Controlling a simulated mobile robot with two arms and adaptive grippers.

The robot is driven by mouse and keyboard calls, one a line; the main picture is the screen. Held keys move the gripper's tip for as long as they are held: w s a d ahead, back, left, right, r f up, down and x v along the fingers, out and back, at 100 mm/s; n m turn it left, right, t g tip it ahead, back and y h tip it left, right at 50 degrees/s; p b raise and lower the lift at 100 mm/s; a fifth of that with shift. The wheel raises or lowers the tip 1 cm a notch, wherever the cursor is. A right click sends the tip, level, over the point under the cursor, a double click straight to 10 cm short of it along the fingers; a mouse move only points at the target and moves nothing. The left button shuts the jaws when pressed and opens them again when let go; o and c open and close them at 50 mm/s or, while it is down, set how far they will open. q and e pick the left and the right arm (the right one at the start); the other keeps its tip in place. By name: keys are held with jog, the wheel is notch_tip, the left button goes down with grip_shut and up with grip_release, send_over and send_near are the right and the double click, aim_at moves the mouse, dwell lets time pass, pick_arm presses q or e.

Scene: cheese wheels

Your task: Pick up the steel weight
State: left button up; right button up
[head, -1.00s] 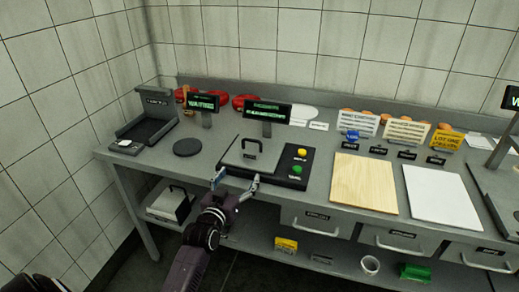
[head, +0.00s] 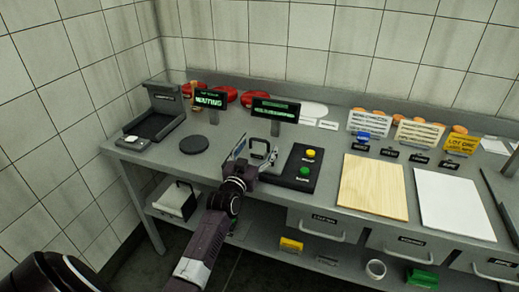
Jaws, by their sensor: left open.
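A black loop handle (head: 260,146) stands up from a grey flat piece on the weighing platform, left of the yellow and green buttons. I take it to be the steel weight, though its body is hard to tell from the grey platform and is partly hidden by my gripper. My left gripper (head: 254,153) is open and empty, with its fingers apart at the near side of the handle. I cannot tell whether they touch it. My right gripper is not in view.
A black button panel (head: 294,177) lies right of the gripper. Display signs (head: 276,110) stand behind. A dark round disc (head: 194,145) and a black tray device (head: 155,128) are left. A wooden board (head: 373,188) and white board (head: 453,204) lie right. A handled box (head: 175,200) sits below.

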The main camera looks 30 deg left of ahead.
pick_arm(q)
jog(key=shift+x, duration=0.75)
jog(key=c, duration=1.5)
jog(key=shift+r, duration=0.15)
jog(key=c, duration=0.4)
